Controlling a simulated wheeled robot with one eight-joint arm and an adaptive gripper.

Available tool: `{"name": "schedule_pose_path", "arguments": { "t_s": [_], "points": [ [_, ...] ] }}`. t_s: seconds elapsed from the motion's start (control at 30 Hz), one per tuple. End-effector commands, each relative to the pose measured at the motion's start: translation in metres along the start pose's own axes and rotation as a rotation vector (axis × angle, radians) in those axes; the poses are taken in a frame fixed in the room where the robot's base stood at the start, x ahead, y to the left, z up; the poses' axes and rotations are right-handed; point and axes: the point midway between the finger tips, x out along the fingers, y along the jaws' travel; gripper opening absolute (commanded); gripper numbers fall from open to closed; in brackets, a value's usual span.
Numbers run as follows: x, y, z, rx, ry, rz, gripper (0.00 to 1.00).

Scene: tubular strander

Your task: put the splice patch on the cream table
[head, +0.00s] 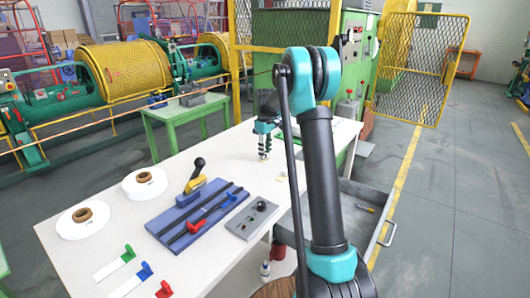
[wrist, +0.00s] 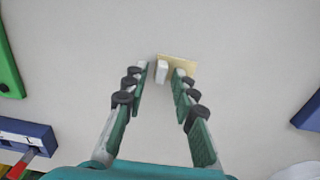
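The splice patch (wrist: 183,61) looks like a small flat tan piece with an upright white tab (wrist: 162,72) at its left side. In the wrist view it lies on a pale surface just past my fingertips. My gripper (wrist: 161,72) is open, its two fingers on either side of the white tab with a gap showing at each side. In the head view my gripper (head: 264,152) points down at the far part of the long pale table (head: 215,150). The patch is tiny there, and the arm hides part of the tabletop.
On the pale table are a blue fixture (head: 197,218), a grey button box (head: 252,219), two white tape rolls (head: 83,219) and coloured-handled tools (head: 137,278). A green table (head: 188,107) stands behind. An open grey drawer (head: 355,228) juts out at the right.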

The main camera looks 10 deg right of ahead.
Motion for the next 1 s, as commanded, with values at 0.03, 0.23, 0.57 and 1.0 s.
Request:
{"name": "schedule_pose_path", "arguments": {
  "t_s": [0.03, 0.23, 0.57, 1.0],
  "points": [
    [0.0, 0.0, 0.0, 0.0, 0.0, 0.0, 0.3],
    [0.0, 0.0, 0.0, 0.0, 0.0, 0.0, 0.3],
    [-0.036, 0.0, 0.0, 0.0, 0.0, 0.0, 0.3],
    [-0.113, 0.0, 0.0, 0.0, 0.0, 0.0, 0.3]
  ]
}}
